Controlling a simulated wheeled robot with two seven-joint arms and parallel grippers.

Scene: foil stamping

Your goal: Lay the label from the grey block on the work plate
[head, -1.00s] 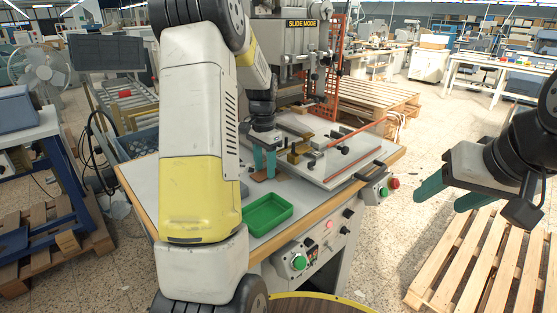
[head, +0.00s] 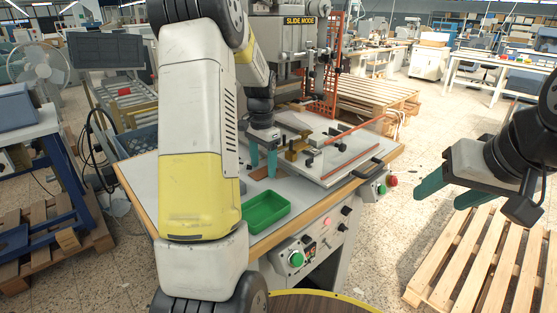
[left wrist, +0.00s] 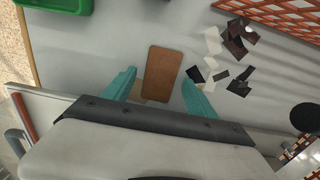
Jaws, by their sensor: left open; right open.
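The label, a brown rectangle (left wrist: 162,74), lies flat between the fingertips of my left gripper (left wrist: 159,78) in the left wrist view. The gripper is open, one finger on each side, with a gap beside the label. In the head view my left gripper (head: 263,172) points down over the left part of the press table, and the label is partly covered by it. I cannot make out a grey block under the label. The pale work plate (head: 335,162) is just right of the gripper. My right gripper (head: 455,190) is open and empty, off to the right of the table.
A green tray (head: 265,222) stands at the table's front left. Several dark and pale scraps (left wrist: 238,45) lie near the label in the left wrist view. The press column (head: 290,40) rises behind the plate, and a dark handle (head: 367,169) sticks out at its right.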

